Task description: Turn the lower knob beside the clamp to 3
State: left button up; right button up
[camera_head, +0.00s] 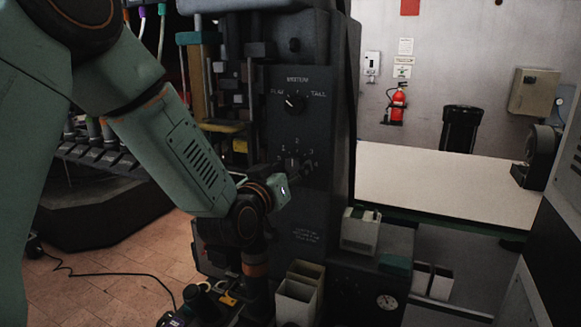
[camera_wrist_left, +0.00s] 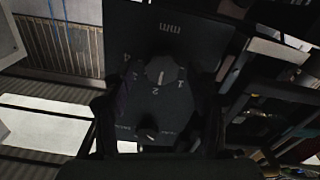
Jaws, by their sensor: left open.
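The lower knob (camera_wrist_left: 161,70) sits on a dark panel below the FLAT/TALL knob (camera_head: 293,102). In the left wrist view the panel appears upside down, with digits around the lower knob and its white pointer line near the 2. My left gripper (camera_wrist_left: 158,112) is open, with its dark fingers to either side of the knob. I cannot tell how deep they reach or whether they touch it. In the head view my left gripper (camera_head: 290,170) is dark against the panel and partly covers the lower knob's area.
Levers and vertical bars stand left of the panel on the machine (camera_head: 310,205). Open grey bins (camera_head: 298,295) and a pressure gauge (camera_head: 387,301) are below it. A pale bench (camera_head: 440,185) lies to the right. A black cable (camera_head: 110,273) runs over the tiled floor.

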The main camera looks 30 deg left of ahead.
pick_arm(q)
jog(key=shift+w, duration=0.3)
jog(key=shift+a, duration=0.35)
jog(key=shift+c, duration=0.3)
jog(key=shift+d, duration=0.3)
jog(key=c, duration=0.4)
jog(key=shift+a, duration=0.2)
jog(key=c, duration=0.5)
jog(key=shift+d, duration=0.1)
jog(key=shift+c, duration=1)
